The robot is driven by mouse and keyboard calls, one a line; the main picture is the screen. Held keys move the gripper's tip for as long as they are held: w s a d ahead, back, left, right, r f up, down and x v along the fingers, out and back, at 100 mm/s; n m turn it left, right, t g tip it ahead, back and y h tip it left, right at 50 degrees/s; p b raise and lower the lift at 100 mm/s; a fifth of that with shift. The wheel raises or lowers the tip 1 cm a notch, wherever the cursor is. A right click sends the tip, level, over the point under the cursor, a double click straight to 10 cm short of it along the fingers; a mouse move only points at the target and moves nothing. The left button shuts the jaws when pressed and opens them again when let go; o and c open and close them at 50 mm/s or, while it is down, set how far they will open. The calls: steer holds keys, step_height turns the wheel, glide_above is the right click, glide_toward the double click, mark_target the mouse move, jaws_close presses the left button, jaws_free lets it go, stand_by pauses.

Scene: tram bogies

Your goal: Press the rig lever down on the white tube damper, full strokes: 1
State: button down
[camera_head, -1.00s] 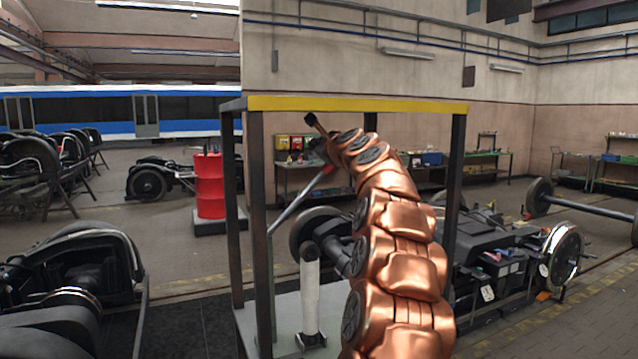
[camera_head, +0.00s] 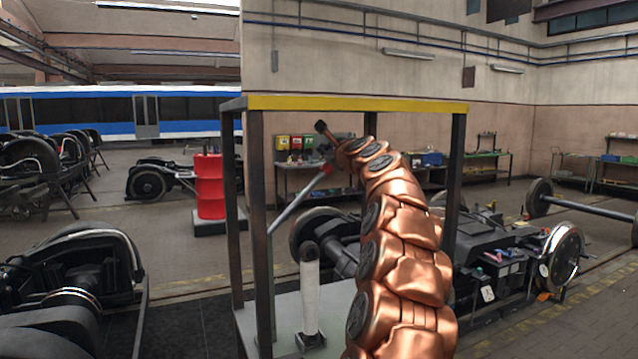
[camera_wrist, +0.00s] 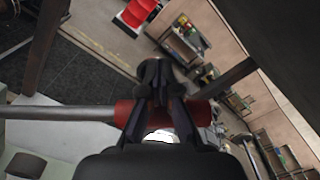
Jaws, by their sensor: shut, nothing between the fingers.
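The rig lever (camera_head: 292,208) is a grey rod slanting up to the right, with a red grip at its upper end. In the wrist view the lever (camera_wrist: 60,112) runs in from the left, and its red grip (camera_wrist: 124,112) lies across the picture, partly behind my fingers. My gripper (camera_wrist: 157,72) is shut and empty, with its fingers over the grip; I cannot tell whether they touch it. In the head view my gripper is small and dark beside the lever's upper end. The white tube damper (camera_head: 310,292) stands upright below, inside the rig frame.
The rig frame has dark posts (camera_head: 262,220) and a yellow top beam (camera_head: 350,104), close around my arm. A red drum (camera_head: 209,187) stands behind left. A bogie (camera_head: 500,255) is at the right, and workbenches (camera_head: 485,155) line the wall.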

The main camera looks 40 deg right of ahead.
steer(key=shift+d+f, duration=0.25)
steer(key=shift+d, duration=0.05)
steer(key=shift+s, duration=0.1)
steer(key=shift+s+d+f+b, duration=0.15)
steer(key=shift+s+d+f, duration=0.1)
steer(key=shift+d+f, duration=0.45)
steer(key=shift+s+d+f+b, duration=0.15)
steer(key=shift+s+d+f, duration=0.05)
steer(key=shift+d+f, duration=0.45)
steer(key=shift+f, duration=0.1)
